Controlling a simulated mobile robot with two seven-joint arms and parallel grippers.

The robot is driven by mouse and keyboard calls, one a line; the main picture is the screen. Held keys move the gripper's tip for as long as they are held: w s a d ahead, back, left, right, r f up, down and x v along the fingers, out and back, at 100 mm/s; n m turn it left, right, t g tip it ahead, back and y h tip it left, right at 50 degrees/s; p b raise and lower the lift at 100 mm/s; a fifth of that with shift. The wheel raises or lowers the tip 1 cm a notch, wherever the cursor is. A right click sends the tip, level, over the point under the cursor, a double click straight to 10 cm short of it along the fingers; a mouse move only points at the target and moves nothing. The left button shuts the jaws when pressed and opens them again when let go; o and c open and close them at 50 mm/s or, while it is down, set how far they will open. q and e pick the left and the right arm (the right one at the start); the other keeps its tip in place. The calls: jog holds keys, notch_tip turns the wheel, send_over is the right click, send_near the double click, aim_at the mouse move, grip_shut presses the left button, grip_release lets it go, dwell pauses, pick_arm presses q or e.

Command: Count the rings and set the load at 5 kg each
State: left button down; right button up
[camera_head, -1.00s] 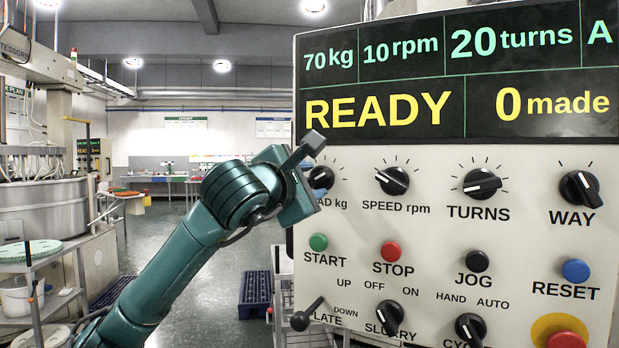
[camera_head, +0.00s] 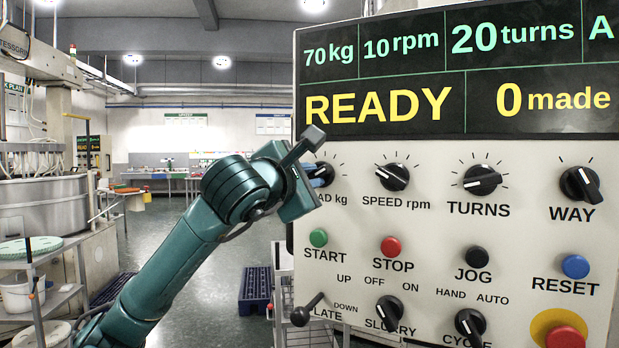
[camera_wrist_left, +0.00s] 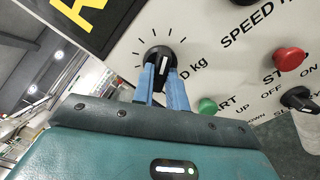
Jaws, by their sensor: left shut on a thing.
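The load knob (camera_head: 327,170) is at the left edge of the control panel (camera_head: 445,230), mostly behind my left gripper (camera_head: 318,174) in the head view. In the left wrist view the black load knob (camera_wrist_left: 160,55) has a white pointer line and tick marks around it. The blue fingers of my left gripper (camera_wrist_left: 161,72) are shut on it from both sides. The display (camera_head: 400,80) reads 70 kg, 10 rpm, 20 turns, READY and 0 made. I cannot make out any rings. My right gripper is not in view.
The speed knob (camera_head: 392,177), turns knob (camera_head: 482,180) and green start button (camera_head: 318,237) are close by. A plate lever (camera_head: 305,312) sticks out below. A round lapping machine (camera_head: 45,205) and a shelf cart (camera_head: 40,270) stand at the left. The floor behind is mostly open.

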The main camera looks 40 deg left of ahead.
pick_arm(q)
jog(key=shift+n, duration=0.3)
pick_arm(e)
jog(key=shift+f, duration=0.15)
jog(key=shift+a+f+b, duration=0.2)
jog(key=shift+b, duration=0.35)
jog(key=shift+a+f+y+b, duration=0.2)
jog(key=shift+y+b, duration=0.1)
jog(key=shift+b, duration=0.35)
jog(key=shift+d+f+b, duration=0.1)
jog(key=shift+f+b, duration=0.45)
jog(key=shift+b, duration=0.25)
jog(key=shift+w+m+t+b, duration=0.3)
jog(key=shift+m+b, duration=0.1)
jog(key=shift+b, duration=0.1)
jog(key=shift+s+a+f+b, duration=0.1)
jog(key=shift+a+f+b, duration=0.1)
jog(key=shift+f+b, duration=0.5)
pick_arm(q)
jog(key=shift+d+n+b, duration=0.1)
jog(key=shift+n+b, duration=0.25)
jog(key=shift+n, duration=8.05)
